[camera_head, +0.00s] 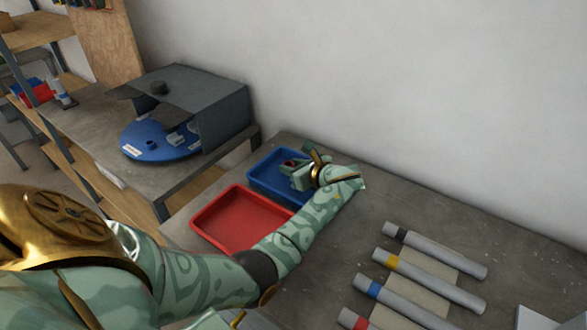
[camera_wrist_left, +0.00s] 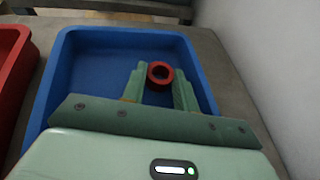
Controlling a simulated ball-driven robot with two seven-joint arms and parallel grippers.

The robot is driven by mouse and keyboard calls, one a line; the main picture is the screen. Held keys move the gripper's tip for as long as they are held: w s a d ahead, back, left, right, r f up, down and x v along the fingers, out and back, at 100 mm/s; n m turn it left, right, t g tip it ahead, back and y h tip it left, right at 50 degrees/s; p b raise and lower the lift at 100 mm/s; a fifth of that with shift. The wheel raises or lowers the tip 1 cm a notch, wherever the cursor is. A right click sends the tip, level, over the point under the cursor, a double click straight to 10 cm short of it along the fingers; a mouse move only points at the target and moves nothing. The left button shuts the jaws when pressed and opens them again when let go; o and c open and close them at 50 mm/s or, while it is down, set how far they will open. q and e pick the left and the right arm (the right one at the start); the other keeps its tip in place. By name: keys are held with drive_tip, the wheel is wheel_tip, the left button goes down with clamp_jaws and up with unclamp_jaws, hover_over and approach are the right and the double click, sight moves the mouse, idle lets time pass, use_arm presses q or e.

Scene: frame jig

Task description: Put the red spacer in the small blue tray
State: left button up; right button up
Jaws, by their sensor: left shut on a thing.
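The red spacer (camera_wrist_left: 160,73) is a small ring held between the two fingers of my left gripper (camera_wrist_left: 159,88) in the left wrist view. In the head view the spacer (camera_head: 290,163) shows small and dark red at the tip of my left gripper (camera_head: 294,170). The gripper is over the small blue tray (camera_head: 262,180), which also shows in the left wrist view (camera_wrist_left: 90,68) with its floor bare. I cannot tell how high the spacer is above the tray floor. My right gripper is not in view.
A red tray (camera_head: 208,222) stands beside the blue tray, on its near left side. Several grey tubes with coloured bands (camera_head: 425,265) lie at the right of the grey table (camera_head: 345,220). A grey housing over a blue disc (camera_head: 165,143) stands on another bench behind. A wall bounds the back.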

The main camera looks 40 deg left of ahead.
use_arm(q)
drive_tip(key=shift+r, duration=0.15)
drive_tip(key=shift+s, duration=0.1)
drive_tip(key=o, duration=0.9)
drive_tip(key=shift+f, duration=0.2)
drive_tip(key=shift+o, duration=0.2)
drive_tip(key=shift+d+r, duration=0.15)
drive_tip(key=shift+r, duration=0.15)
drive_tip(key=p+v, duration=0.2)
drive_tip(key=v, duration=0.9)
drive_tip(key=shift+d, duration=0.35)
drive_tip(key=shift+a, duration=0.1)
